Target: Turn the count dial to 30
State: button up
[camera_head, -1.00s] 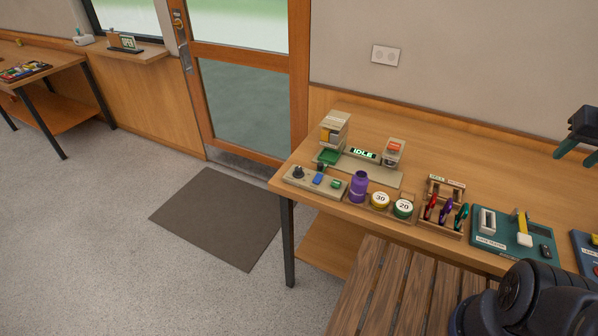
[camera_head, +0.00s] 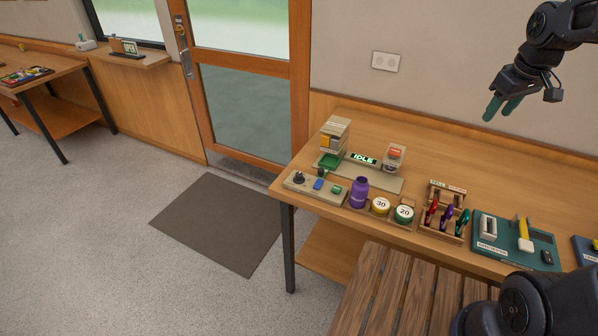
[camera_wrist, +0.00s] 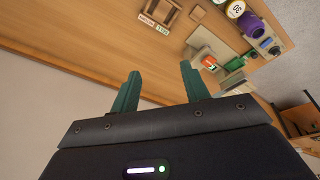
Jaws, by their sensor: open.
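A beige control panel (camera_head: 327,192) lies at the left front corner of the wooden bench. A dark round knob (camera_head: 299,176) stands at its left end, likely the count dial; its setting is too small to read. My gripper (camera_head: 502,108) is raised in the air above the right back of the bench, far from the panel, open and empty. In the wrist view its two green fingers (camera_wrist: 160,92) are apart, with the bench beyond.
A purple bottle (camera_head: 359,193), a yellow-labelled 30 jar (camera_head: 380,206) and a green 20 jar (camera_head: 404,214) stand right of the panel. A tool rack (camera_head: 444,212) and a teal tray (camera_head: 489,249) follow. A slatted wooden bench (camera_head: 400,300) stands in front.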

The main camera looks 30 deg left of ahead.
jog(key=w+a+f+n, duration=0.1)
jog(key=w+a+n, duration=0.15)
jog(key=a, duration=0.35)
jog(key=w+a+f+n, duration=0.1)
jog(key=a+f+n, duration=0.15)
jog(key=a, duration=0.45)
jog(key=n+g+h, duration=0.1)
jog(key=n+g, duration=0.2)
jog(key=n, duration=1)
send_over(299, 174)
notch_tip(299, 174, down, 18)
notch_tip(299, 174, down, 11)
jog(key=shift+r, duration=0.2)
jog(key=c, duration=1)
